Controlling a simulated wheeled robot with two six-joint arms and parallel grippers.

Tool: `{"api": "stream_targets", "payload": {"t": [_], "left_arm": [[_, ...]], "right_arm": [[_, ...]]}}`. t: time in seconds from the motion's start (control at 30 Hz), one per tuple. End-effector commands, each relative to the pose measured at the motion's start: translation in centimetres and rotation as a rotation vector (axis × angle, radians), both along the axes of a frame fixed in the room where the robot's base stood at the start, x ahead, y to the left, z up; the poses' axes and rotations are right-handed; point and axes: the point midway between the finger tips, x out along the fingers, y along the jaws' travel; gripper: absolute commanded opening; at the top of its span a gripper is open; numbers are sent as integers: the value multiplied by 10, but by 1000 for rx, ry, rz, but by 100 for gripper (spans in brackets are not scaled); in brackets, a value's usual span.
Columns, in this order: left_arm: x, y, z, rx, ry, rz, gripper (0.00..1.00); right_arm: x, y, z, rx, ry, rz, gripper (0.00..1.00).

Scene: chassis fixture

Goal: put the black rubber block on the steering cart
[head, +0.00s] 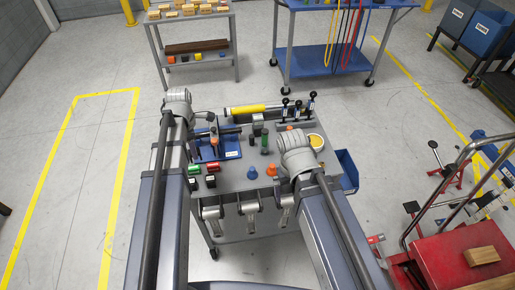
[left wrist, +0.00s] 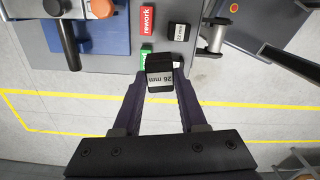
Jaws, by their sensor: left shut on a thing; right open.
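A black block marked "26 mm" (left wrist: 160,75) is held between the dark purple fingers of my left gripper (left wrist: 160,88) in the left wrist view. In the head view my left gripper (head: 193,152) is over the left side of the grey cart (head: 236,181), and the block cannot be made out there. A second black block, marked with a smaller label (left wrist: 179,32), lies on the cart top close by. My right gripper (head: 281,188) is open near the cart's front right, mostly hidden by its wrist. Which cart is the steering cart, I cannot tell.
A red "rework" block (left wrist: 149,18) and a green block (left wrist: 146,50) lie near the held block. A blue cart (head: 330,62) and shelf cart (head: 196,48) stand behind.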

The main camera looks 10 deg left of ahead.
Motion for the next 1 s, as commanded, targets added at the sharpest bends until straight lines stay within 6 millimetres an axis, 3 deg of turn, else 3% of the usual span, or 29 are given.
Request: {"api": "stream_targets", "payload": {"t": [0.03,0.1,0.2,0.33,0.67,1.0], "left_arm": [[0,-26,-11,0,0,-38,0],[1,-54,-16,0,0,-77,0],[0,-85,-22,0,0,-119,0],[-2,-109,-26,0,0,-153,0],[-3,-119,-31,0,0,-165,0],[-3,-118,-78,0,0,-165,0]], "right_arm": [[0,0,-11,0,0,0,100],[0,0,-16,0,0,0,100],[0,0,-22,0,0,-1,100],[0,0,-26,0,0,-1,100],[0,0,-31,0,0,-1,100],[0,0,-78,0,0,-1,100]]}}
